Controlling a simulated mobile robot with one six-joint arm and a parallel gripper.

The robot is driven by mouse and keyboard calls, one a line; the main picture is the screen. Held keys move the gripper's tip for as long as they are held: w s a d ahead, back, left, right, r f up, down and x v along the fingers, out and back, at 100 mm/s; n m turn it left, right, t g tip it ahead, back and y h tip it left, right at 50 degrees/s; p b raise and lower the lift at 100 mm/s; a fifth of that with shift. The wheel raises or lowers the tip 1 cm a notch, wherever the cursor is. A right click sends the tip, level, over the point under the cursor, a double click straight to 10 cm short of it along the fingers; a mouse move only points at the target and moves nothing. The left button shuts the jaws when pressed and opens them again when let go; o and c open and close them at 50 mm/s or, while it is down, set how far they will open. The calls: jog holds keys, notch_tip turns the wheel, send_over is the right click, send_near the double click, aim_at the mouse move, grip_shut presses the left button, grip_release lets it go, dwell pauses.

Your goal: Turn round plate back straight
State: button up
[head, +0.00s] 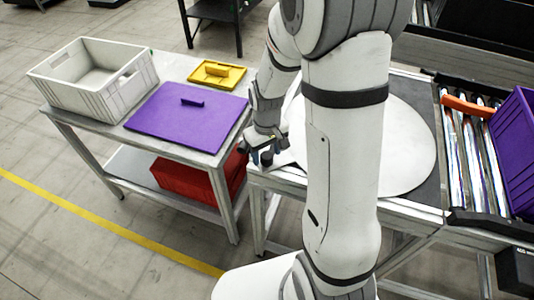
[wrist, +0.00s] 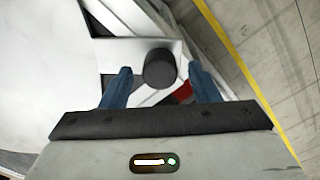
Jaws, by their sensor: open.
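The round plate (head: 408,150) is a large white disc lying on a dark-topped table, partly hidden behind my arm. In the wrist view the plate (wrist: 45,70) fills the left side. A pale tab (wrist: 115,55) reaches out from it and carries a dark round knob (wrist: 159,68). The knob also shows in the head view (head: 267,159), near the table's left corner. My gripper (head: 262,150) is at the knob. In the wrist view my gripper (wrist: 160,86) is open, with its blue fingers on either side of the knob and a visible gap on each side.
A side table at left holds a grey crate (head: 92,80), a purple panel (head: 180,117) and a yellow lid (head: 217,75). A red bin (head: 190,180) sits on its lower shelf. At right a roller conveyor (head: 470,150) carries a purple crate (head: 518,145) beside an orange bar (head: 467,105).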

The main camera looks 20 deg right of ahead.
jog(key=shift+f, duration=0.95)
jog(key=shift+c, duration=0.2)
grip_shut()
